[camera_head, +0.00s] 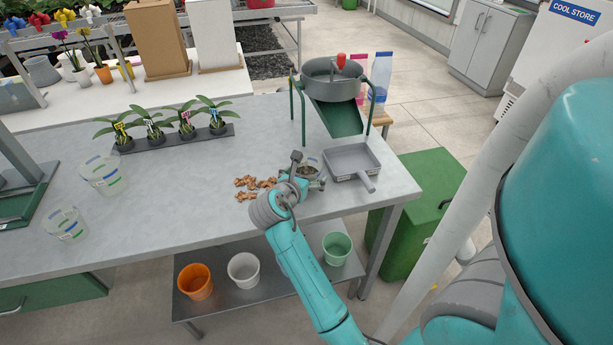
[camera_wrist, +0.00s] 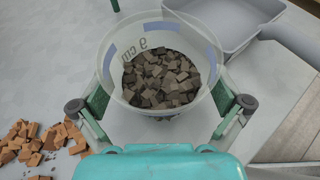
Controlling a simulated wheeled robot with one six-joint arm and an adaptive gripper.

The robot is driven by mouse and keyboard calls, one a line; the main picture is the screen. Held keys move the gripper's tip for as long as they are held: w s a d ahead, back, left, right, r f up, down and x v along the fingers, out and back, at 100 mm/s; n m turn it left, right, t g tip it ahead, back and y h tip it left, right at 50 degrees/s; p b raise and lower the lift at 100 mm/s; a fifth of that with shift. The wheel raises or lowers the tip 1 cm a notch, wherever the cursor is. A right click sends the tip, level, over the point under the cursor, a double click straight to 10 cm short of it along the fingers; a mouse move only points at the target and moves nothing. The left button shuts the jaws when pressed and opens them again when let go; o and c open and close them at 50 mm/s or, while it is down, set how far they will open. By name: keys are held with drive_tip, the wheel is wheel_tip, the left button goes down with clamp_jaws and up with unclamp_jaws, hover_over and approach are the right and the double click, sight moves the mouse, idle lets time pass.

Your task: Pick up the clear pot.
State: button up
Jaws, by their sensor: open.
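A clear pot (camera_wrist: 120,47) with a "9 cm" marking fills the middle of the wrist view, upright, with dark bark chips (camera_wrist: 163,80) in it. My gripper (camera_wrist: 163,112) is open, with one finger on the left and one on the right of this pot. I cannot tell whether the fingers touch its wall. In the head view my gripper (camera_head: 302,172) is at the bench's front right, and the pot (camera_head: 312,160) is mostly hidden behind it. Two other clear pots, one farther back (camera_head: 103,177) and one nearer (camera_head: 67,224), stand at the bench's left.
A grey scoop tray (camera_head: 352,160) stands close to the pot's right. Loose brown bark pieces (camera_head: 250,186) lie to its left. A green-legged hopper (camera_head: 333,85) and a dark tray of potted orchids (camera_head: 165,142) stand farther back. The bench middle is clear.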

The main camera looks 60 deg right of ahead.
drive_tip(key=shift+d+f, duration=0.1)
drive_tip(key=shift+d, duration=0.15)
drive_tip(key=c, duration=1.1)
drive_tip(key=shift+o, duration=0.2)
